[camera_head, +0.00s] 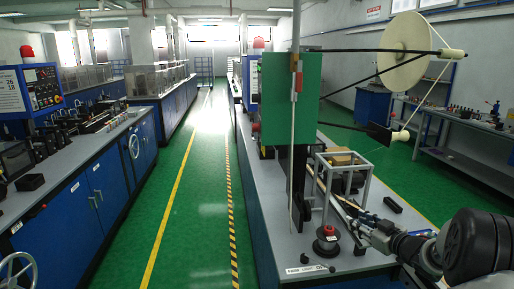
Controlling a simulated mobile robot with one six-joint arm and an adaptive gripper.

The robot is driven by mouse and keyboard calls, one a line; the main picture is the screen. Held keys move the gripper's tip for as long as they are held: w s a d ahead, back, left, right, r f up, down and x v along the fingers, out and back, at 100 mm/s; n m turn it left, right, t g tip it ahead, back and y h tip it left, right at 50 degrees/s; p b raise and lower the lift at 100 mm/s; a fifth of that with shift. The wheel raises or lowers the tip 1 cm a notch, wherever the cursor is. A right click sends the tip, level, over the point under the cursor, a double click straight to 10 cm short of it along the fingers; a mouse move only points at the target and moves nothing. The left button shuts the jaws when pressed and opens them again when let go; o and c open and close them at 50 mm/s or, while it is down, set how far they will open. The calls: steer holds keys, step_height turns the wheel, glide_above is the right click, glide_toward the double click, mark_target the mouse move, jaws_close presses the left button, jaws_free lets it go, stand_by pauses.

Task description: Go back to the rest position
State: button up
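My arm enters from the lower right, with its large dark joint in front. My gripper (362,222) is small and low over the grey bench (283,205), pointing left and away from me. It is to the right of the small spool with a red top (326,243), in front of the grey metal frame (342,173). Its fingers blend with the parts behind, so I cannot tell if they are open or shut, or if they hold anything.
A green panel (283,97) stands on the bench, with a large cream reel (404,52) on black rods reaching right. A black block (393,204) lies right of the frame. Blue cabinets (95,205) line the left. The green aisle (195,205) between is clear.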

step_height(320, 180, up, 9)
steer(key=s+a+m+h, duration=0.1)
steer(key=s+m+h, duration=0.1)
steer(key=h, duration=0.3)
steer(key=s+a+r+m+g+h, duration=0.1)
steer(key=s+a+r+m, duration=0.15)
steer(key=s, duration=0.35)
steer(key=s+a+r+m+g+h, duration=0.1)
steer(key=s+r+g+h, duration=0.15)
steer(key=s, duration=0.35)
steer(key=s+a+f+g+y, duration=0.1)
steer(key=s+a, duration=0.4)
steer(key=s, duration=0.5)
steer(key=s+a+f+g+y, duration=0.1)
steer(key=s+a+f+g, duration=0.2)
steer(key=s, duration=0.8)
steer(key=s+a+f+g+y, duration=0.2)
steer(key=s+a, duration=0.5)
steer(key=s, duration=0.3)
steer(key=shift+s+f+m, duration=0.2)
steer(key=shift+f+m, duration=0.15)
steer(key=shift+d, duration=0.2)
